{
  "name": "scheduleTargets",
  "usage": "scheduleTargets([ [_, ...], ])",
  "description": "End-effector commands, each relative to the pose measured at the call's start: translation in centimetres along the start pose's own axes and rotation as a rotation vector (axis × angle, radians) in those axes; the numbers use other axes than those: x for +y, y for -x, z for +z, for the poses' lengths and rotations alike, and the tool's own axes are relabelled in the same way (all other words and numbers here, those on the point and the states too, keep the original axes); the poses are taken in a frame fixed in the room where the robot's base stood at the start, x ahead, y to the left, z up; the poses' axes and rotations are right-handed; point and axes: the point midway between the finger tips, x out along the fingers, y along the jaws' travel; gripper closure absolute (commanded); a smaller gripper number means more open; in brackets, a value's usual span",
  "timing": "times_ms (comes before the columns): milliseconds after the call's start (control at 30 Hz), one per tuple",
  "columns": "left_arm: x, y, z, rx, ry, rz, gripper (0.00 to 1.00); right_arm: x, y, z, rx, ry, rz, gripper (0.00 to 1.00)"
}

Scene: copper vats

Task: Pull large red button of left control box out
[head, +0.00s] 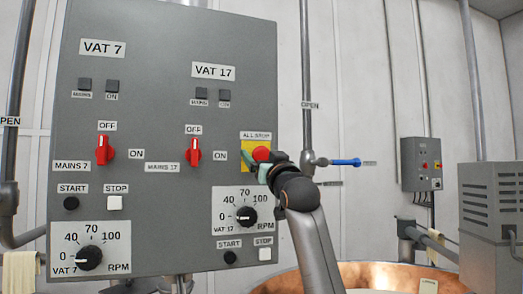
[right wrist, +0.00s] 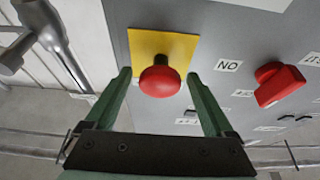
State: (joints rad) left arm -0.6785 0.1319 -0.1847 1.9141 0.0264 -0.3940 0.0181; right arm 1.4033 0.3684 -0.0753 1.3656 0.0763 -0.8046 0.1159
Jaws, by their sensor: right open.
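The left control box (head: 150,220) is a large grey panel filling the left and middle of the head view. Its large red button (head: 261,153) sits on a yellow plate (head: 248,138) at the panel's right side. My right gripper (head: 262,165) is at the button, partly covering the plate. In the right wrist view the red button (right wrist: 160,80) shows between the two green fingers of my right gripper (right wrist: 158,85). The fingers are open, one on each side, with a gap to the button. I cannot tell how deep they reach around it. My left gripper is not in view.
Red switch knobs (head: 193,150) (head: 105,152) and RPM dials (head: 246,215) are on the same panel. A pipe with a blue-handled valve (head: 345,162) runs just right of it. A smaller control box (head: 421,165) and a copper vat (head: 370,275) are further right.

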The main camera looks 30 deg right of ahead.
Motion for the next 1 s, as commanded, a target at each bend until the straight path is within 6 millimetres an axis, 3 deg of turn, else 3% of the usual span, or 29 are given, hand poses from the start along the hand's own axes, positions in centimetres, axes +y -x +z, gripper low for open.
scheduleTargets([
  [367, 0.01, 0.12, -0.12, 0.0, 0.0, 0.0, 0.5, -0.02, -0.4, 0.03, 0.0, 0.0, 0.0, 0.12],
  [1000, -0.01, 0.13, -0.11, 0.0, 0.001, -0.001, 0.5, 0.01, -0.39, 0.04, 0.0, 0.0, 0.0, 0.84],
])
